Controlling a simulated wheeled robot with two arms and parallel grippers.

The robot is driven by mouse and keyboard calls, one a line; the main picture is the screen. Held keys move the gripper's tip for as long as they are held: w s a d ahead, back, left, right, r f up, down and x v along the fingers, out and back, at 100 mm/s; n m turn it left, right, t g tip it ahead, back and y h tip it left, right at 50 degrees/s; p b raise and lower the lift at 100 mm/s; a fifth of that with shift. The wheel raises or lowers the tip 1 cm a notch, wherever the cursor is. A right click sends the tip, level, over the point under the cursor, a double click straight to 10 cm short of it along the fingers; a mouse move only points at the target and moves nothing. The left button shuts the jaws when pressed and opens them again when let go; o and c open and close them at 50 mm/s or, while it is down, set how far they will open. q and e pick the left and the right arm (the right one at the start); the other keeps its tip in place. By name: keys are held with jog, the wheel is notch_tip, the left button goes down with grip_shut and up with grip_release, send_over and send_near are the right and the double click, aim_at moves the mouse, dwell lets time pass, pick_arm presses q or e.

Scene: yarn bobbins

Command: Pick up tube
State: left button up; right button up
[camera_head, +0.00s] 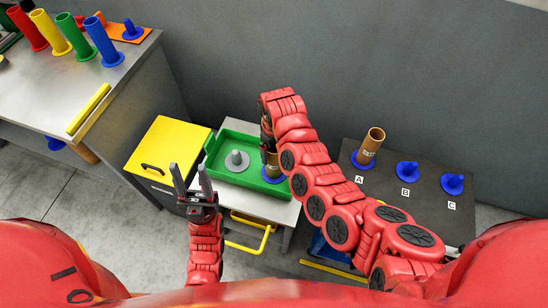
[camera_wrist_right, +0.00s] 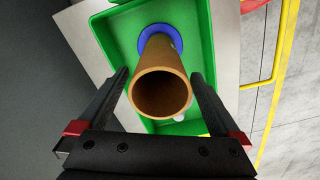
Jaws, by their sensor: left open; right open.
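A brown tube (camera_head: 273,164) stands on a blue base in the right part of a green tray (camera_head: 213,163). In the right wrist view the tube (camera_wrist_right: 161,85) points its open end at the camera, with the blue base (camera_wrist_right: 172,33) behind it. My right gripper (camera_wrist_right: 160,75) is open, with one finger on each side of the tube and visible gaps to it. In the head view my right gripper (camera_head: 268,142) is above the tube and partly hidden by my arm. My left gripper (camera_head: 193,180) is open and empty, left of the tray. Another brown tube (camera_head: 371,142) stands at the position marked A.
The tray also holds a grey peg (camera_head: 237,160). A dark board (camera_head: 430,205) to the right carries blue pegs at B (camera_head: 407,169) and C (camera_head: 452,183). A yellow-topped cabinet (camera_head: 185,138) stands left of the tray. Coloured tubes (camera_head: 75,35) stand on the back-left table.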

jog(key=shift+f, duration=1.5)
jog(key=shift+c, duration=0.2)
jog(key=c, duration=1.2)
jog(key=shift+c, duration=0.2)
jog(key=shift+r, duration=0.15)
